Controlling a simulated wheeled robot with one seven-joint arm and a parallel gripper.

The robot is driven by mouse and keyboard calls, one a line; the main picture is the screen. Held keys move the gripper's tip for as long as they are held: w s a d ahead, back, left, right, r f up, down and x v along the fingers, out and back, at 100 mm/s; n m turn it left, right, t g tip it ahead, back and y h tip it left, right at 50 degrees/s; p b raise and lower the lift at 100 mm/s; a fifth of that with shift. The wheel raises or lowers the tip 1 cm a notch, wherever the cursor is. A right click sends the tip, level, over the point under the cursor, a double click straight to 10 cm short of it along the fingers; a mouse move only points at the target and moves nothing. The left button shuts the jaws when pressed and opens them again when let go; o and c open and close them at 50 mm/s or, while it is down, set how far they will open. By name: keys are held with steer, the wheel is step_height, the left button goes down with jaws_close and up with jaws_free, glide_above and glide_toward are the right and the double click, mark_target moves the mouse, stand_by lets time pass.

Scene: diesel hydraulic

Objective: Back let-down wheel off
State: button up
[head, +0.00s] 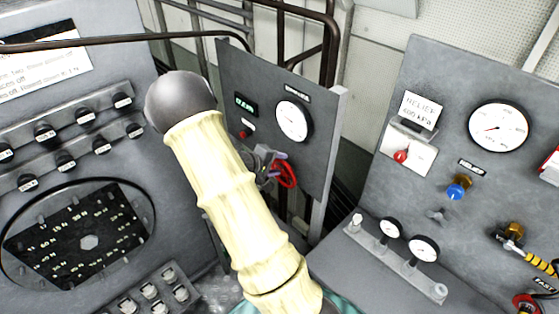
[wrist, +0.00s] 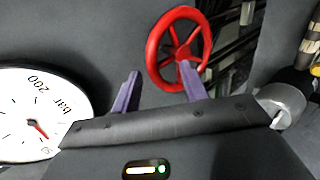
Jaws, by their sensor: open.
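A red spoked handwheel (head: 287,174) sits low on the middle grey panel (head: 268,80), under a round gauge (head: 292,120). My gripper (head: 268,165) is at the wheel's left side in the head view, partly hidden behind my arm. In the wrist view the wheel (wrist: 183,52) lies beyond the fingers, up and to the right. My gripper (wrist: 160,88) is open there, with its two purple fingers apart and nothing between them. The right finger overlaps the wheel's lower rim in the picture; I cannot tell whether they touch. The left finger is clear of the wheel.
A right panel carries a large gauge (head: 498,128), a red switch (head: 401,156), a blue knob (head: 457,188) and two small gauges. Dark pipes run behind the middle panel.

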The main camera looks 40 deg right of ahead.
steer(key=shift+d+f, duration=0.4)
steer(key=shift+d, duration=0.1)
steer(key=c, duration=0.9)
steer(key=shift+r, duration=0.1)
